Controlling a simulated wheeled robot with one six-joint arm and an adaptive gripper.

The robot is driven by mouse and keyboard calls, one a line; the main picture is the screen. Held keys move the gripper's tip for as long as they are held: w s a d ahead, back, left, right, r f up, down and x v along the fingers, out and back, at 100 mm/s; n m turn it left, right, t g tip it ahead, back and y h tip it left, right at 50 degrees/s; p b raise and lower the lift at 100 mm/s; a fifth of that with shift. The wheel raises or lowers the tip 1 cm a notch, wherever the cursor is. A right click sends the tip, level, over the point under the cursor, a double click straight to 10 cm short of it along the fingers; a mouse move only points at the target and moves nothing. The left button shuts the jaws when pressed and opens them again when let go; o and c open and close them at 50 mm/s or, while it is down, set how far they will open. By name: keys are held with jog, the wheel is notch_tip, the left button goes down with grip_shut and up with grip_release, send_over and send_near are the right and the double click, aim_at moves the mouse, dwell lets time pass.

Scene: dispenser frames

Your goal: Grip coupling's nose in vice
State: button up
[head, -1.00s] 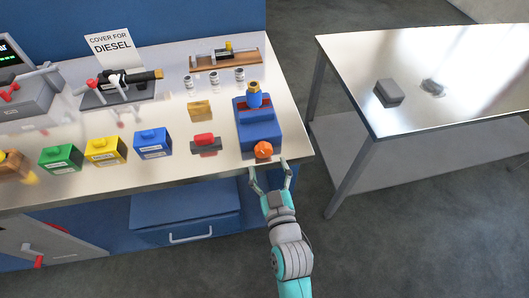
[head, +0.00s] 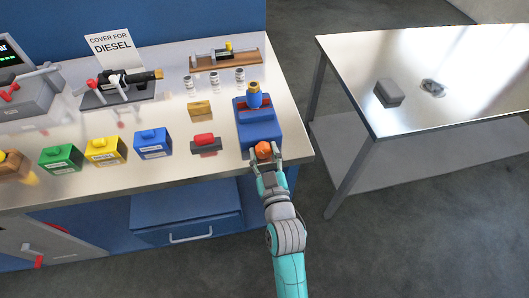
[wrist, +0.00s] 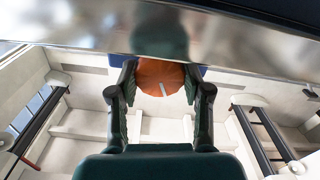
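A blue vice (head: 258,128) stands at the front right corner of the workbench. A coupling (head: 254,97), blue below with a brass-coloured top, stands upright at the vice's rear part; whether the jaws touch its nose cannot be made out. An orange knob (head: 263,149) is on the vice's front end; it also shows in the wrist view (wrist: 160,83). My gripper (head: 266,158) is at the bench's front edge with one finger on each side of the knob. In the wrist view my gripper (wrist: 161,90) appears open around the knob, with little gap; firm contact is not visible.
Left of the vice are a red-topped block (head: 204,142), a brass block (head: 200,108) and blue, yellow and green boxes (head: 105,150). A fixture with a hose nozzle (head: 125,86) is at the back left. A second table (head: 430,55) stands right, across a floor gap.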

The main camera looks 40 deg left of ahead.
jog(key=shift+m, duration=0.3)
jog(key=shift+m, duration=2.6)
jog(key=o, duration=1.2)
jog(key=shift+c, duration=0.2)
jog(key=shift+d, duration=0.1)
jog(key=v, duration=1.1)
jog(key=shift+s+d, duration=0.3)
